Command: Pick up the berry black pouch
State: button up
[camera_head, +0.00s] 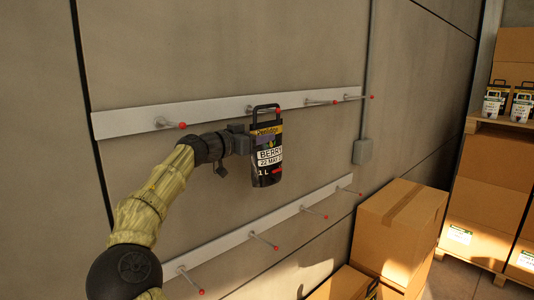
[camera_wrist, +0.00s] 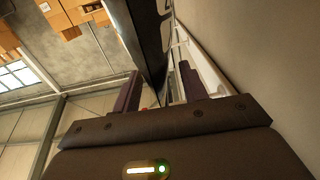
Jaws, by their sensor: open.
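The berry black pouch (camera_head: 268,178) is black with a white BERRY label and a loop handle on top. It hangs upright against the wall at the second peg of the upper rail (camera_head: 220,112). The handle is around or in front of that peg. My gripper (camera_head: 262,140) is at the upper part of the pouch, reaching in from the left. In the wrist view the pouch's dark side (camera_wrist: 150,40) runs between my two open fingers (camera_wrist: 158,92). I cannot tell whether either finger touches it.
A lower rail (camera_head: 240,237) with several red-tipped pegs is below. Cardboard boxes (camera_head: 400,225) are stacked at the right, under a grey wall box (camera_head: 364,152). Other pouches (camera_head: 494,103) stand on a pallet at the far right. The wall is close behind the pouch.

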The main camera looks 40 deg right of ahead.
jog(key=shift+w+d+f, duration=0.1)
jog(key=shift+w+d, duration=0.05)
jog(key=shift+d, duration=0.2)
jog(key=shift+a, duration=0.1)
grip_shut()
dwell(1.3)
jog(key=shift+r, duration=0.2)
